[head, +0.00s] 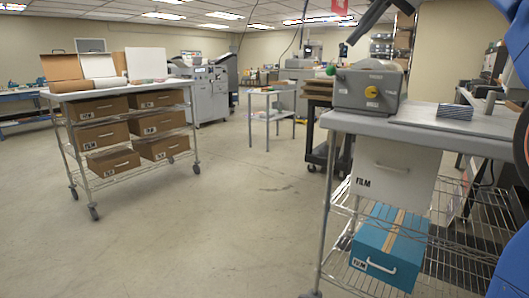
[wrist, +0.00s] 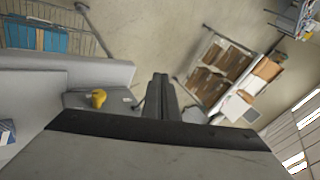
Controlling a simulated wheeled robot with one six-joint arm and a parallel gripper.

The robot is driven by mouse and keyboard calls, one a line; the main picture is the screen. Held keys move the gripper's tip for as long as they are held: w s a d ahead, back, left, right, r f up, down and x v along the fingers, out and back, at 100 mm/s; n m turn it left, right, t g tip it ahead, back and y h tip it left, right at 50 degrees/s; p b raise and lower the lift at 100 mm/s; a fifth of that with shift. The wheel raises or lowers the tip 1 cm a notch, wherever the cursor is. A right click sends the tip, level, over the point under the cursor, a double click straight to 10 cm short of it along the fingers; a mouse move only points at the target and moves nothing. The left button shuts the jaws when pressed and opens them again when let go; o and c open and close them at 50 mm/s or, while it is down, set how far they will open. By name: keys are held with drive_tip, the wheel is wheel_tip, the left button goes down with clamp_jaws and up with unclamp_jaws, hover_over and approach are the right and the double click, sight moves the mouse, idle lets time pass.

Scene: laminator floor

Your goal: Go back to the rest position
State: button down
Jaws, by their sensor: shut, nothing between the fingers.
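My gripper (wrist: 160,80) shows in the wrist view as two dark fingers close together, with nothing between them. It is in the air, with the floor behind its tips. The machine also shows left of my fingers in the wrist view (wrist: 120,101). A dark part of my arm crosses the top right of the head view.
The cart holds a white box (head: 393,170) and a teal box (head: 389,248) below, both labelled FILM. A wire cart (head: 120,92) with several brown boxes (head: 102,135) stands at the left. The floor (head: 235,215) between the carts is clear.

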drive_tip(key=s+d+f+n+h, duration=0.1)
drive_tip(key=s+d+f+h, duration=0.1)
drive_tip(key=s+f, duration=0.8)
drive_tip(key=s+d+f+n+h, duration=0.1)
drive_tip(key=s+f, duration=1)
drive_tip(key=f, duration=1.4)
drive_tip(key=s+d+f+n+g+h, duration=0.1)
drive_tip(key=s+d+f+n+h, duration=0.1)
drive_tip(key=s+f, duration=0.9)
wheel_tip(320, 180, down, 7)
drive_tip(key=shift+d+f+h, duration=0.1)
drive_tip(key=shift+d+h, duration=0.3)
drive_tip(key=shift+d, duration=0.05)
